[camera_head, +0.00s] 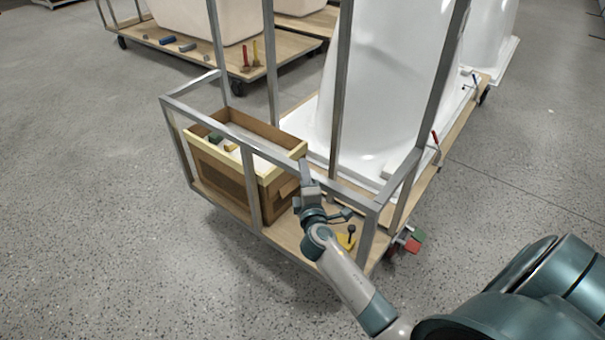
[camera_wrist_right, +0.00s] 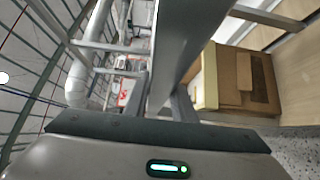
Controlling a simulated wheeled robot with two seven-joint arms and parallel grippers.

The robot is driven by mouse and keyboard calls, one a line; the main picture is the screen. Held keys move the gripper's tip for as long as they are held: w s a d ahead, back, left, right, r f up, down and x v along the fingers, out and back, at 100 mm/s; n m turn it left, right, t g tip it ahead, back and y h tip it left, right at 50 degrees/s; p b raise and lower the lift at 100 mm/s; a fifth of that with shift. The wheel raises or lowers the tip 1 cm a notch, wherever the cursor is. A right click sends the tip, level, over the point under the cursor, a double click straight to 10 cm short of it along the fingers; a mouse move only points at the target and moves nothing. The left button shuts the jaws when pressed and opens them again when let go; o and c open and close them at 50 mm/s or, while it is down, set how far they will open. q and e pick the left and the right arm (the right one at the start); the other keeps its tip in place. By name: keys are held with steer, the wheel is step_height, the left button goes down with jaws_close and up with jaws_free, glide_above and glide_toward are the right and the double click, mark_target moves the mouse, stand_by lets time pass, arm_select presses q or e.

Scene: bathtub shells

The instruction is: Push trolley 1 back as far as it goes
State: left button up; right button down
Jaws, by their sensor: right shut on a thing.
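The trolley (camera_head: 290,232) has a grey metal frame and a wooden deck, and carries a white tub shell (camera_head: 385,80). My right gripper (camera_head: 306,172) is at the top rail (camera_head: 345,190) of the frame's near end. In the right wrist view the same rail (camera_wrist_right: 185,45) runs between the fingers of the right gripper (camera_wrist_right: 165,100), which is shut on it. No number shows on the trolley, so I cannot tell whether it is trolley 1. My left gripper is not in view.
A cardboard box (camera_head: 232,175) with small items stands on the deck's near end. A second trolley (camera_head: 290,55) with a pale tub and tools is at the back left. Another white shell (camera_head: 490,35) stands at the back right. Bare floor (camera_head: 90,200) lies to the left.

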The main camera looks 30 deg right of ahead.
steer(key=shift+d+r, duration=0.1)
steer(key=shift+d, duration=0.1)
steer(key=c, duration=1.8)
jaws_free()
steer(key=o, duration=0.3)
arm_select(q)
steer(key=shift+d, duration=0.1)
arm_select(e)
steer(key=shift+s+a, duration=0.25)
steer(key=shift+s, duration=0.2)
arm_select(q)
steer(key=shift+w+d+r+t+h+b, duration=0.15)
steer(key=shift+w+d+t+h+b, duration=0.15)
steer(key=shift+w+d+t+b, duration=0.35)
arm_select(e)
steer(key=v, duration=1.6)
steer(key=shift+s, duration=0.15)
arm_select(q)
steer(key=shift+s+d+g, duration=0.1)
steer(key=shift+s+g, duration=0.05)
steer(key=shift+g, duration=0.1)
